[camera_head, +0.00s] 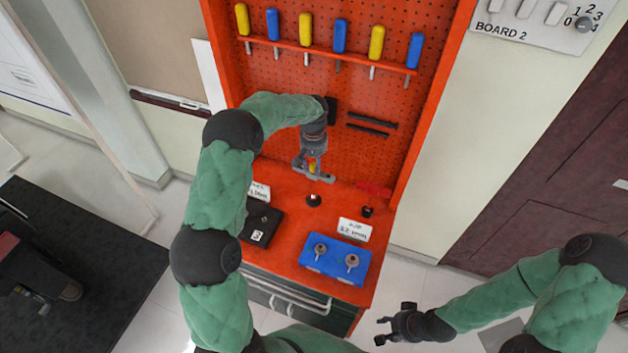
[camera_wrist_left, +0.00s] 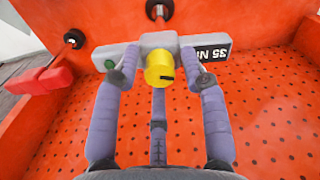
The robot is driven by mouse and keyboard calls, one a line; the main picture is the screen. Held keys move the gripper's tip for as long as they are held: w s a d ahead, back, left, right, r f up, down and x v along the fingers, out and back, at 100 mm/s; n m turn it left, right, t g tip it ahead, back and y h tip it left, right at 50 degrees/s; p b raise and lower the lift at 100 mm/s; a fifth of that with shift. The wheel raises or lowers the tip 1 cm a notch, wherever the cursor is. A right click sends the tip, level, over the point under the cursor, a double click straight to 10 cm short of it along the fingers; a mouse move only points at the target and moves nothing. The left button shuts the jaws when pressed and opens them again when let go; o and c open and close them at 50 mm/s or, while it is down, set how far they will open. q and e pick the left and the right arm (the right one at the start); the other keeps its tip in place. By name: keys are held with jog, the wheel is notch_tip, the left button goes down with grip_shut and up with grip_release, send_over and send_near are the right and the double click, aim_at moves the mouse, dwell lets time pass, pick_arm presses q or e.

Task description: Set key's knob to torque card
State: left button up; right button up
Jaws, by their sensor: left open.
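The key shows in the left wrist view as a grey body (camera_wrist_left: 157,40) with a yellow knob (camera_wrist_left: 160,68), a green spot on one end and a dark display. The display is upside down in the picture and reads 35 N, the rest cut off by my finger. My left gripper (camera_head: 312,166) is at the back of the orange bench; in its wrist view its open fingers (camera_wrist_left: 160,78) stand either side of the knob. I cannot tell if they touch it. A torque card (camera_head: 354,229) stands behind the blue box, another (camera_head: 260,191) by the black plate. My right gripper (camera_head: 392,324) is open and empty.
The blue box (camera_head: 335,258) with two grey knobs sits at the bench front. A black plate (camera_head: 260,223) lies left. Blue and yellow screwdrivers (camera_head: 340,36) hang on the pegboard above. The floor around my right gripper is clear.

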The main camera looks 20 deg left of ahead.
pick_arm(q)
jog(key=n+b, duration=0.1)
jog(key=n, duration=0.3)
jog(key=n+b, duration=0.1)
jog(key=n, duration=0.3)
jog(key=shift+n, duration=0.4)
jog(key=c, duration=0.7)
jog(key=shift+c, duration=0.2)
